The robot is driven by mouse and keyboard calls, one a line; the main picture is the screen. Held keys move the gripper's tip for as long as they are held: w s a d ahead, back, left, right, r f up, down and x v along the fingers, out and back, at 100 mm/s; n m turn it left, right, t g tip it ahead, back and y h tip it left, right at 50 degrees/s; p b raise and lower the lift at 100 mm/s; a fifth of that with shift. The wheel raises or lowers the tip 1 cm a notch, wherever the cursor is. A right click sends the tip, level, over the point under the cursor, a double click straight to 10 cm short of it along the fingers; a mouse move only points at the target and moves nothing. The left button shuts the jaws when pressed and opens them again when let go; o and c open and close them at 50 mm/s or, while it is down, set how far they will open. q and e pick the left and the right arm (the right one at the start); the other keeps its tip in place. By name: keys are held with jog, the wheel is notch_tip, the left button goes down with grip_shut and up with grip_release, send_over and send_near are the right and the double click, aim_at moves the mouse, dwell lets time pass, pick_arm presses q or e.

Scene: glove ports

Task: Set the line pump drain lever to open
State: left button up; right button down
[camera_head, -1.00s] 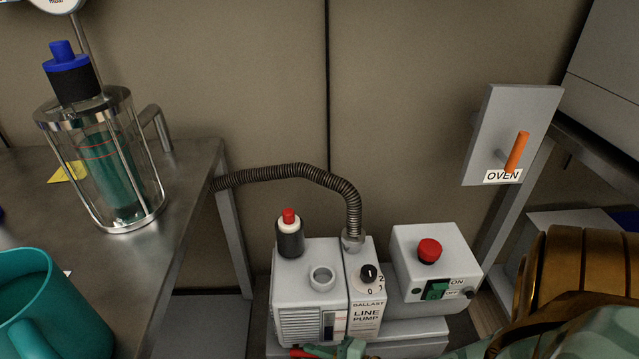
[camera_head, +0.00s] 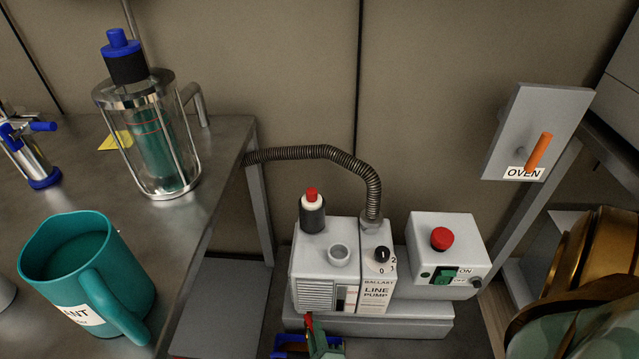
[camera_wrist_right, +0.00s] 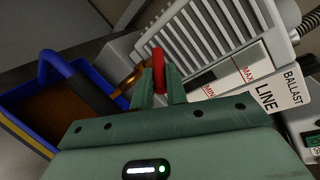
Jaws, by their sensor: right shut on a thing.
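The line pump (camera_head: 375,292) is a pale grey box standing low, with its label on the front. Its red drain lever (camera_head: 309,322) shows at the lower front, and the right wrist view shows it pointing up beside the vented side (camera_wrist_right: 158,70). My green right gripper (camera_head: 318,340) is at the pump's lower front. In the right wrist view my right gripper (camera_wrist_right: 158,88) is shut on the red lever, with one finger on each side. The lever's lower part is hidden by the fingers. My left gripper is out of view.
A blue-rimmed tray (camera_wrist_right: 70,70) lies beside the gripper below the pump. A grey switch box (camera_head: 446,232) with a red button stands right of the pump. A steel bench (camera_head: 205,225) at left holds a teal jug (camera_head: 85,265) and a caged glass vessel (camera_head: 150,140).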

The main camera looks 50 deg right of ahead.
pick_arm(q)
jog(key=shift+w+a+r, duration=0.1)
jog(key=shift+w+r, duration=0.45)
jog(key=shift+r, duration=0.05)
pick_arm(e)
jog(key=shift+a+f+m+g+h, duration=0.1)
jog(key=shift+a+m+g+h, duration=0.25)
jog(key=shift+m+g+h, duration=0.4)
jog(key=c, duration=1.4)
grip_release()
jog(key=shift+w, duration=0.1)
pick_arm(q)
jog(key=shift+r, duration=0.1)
